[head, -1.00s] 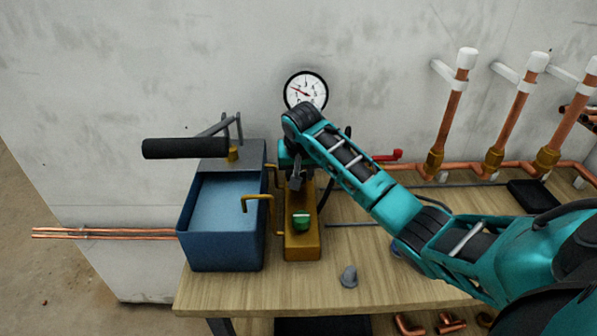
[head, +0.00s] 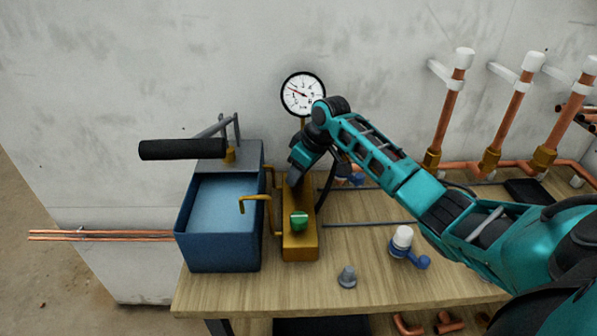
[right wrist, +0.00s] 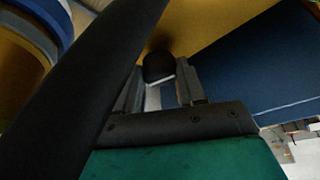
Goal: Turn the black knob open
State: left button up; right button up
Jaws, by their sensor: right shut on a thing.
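The black knob (right wrist: 158,66) shows in the right wrist view between the fingers of my right gripper (right wrist: 160,92), against a brass-coloured surface. The gripper is shut on it. In the head view my right gripper (head: 297,172) reaches down at the back of the brass block (head: 300,243) and hides the knob. How far the knob is turned cannot be told. A green knob (head: 299,220) sits on the front part of the same block. My left gripper is not in view.
A blue water tank (head: 218,240) with a black-handled lever (head: 183,149) stands left of the block. A pressure gauge (head: 303,94) rises behind. A grey cap (head: 347,276) and a white-and-blue valve (head: 402,241) are on the bench. Copper pipes (head: 448,115) stand at right.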

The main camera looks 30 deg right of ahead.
jog(key=shift+w+d+r+n+y, duration=0.1)
jog(key=shift+n+y, duration=0.1)
jog(key=shift+n, duration=0.4)
jog(key=shift+r+n+y, duration=0.1)
jog(key=shift+n+y, duration=0.1)
jog(key=shift+n, duration=0.4)
jog(key=o, duration=1)
jog(key=shift+f+g, duration=0.15)
jog(key=shift+g, duration=0.15)
jog(key=shift+o, duration=0.2)
jog(key=v, duration=1.3)
